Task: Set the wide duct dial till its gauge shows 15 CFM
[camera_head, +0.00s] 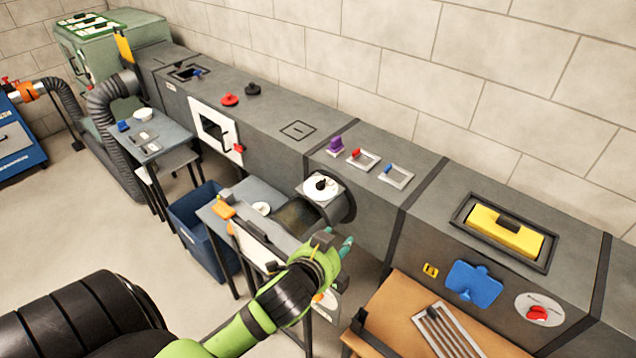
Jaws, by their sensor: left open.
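A round white dial plate with a black knob (321,187) sits on top of the short round duct stub at the middle. Another round white plate with a red knob (538,313) is on the front of the duct at the far right. I cannot tell from labels which is the wide duct dial, and no gauge reading is legible. My left gripper (337,243) is open, with teal showing at its fingertips. In the picture it is below and slightly right of the black-knobbed dial, apart from it, and partly covers the small table's edge. My right gripper is not in view.
The grey duct (270,118) runs along the block wall. A blue bin (190,215) and a small grey table (262,190) are left of the stub. Open floor lies at left.

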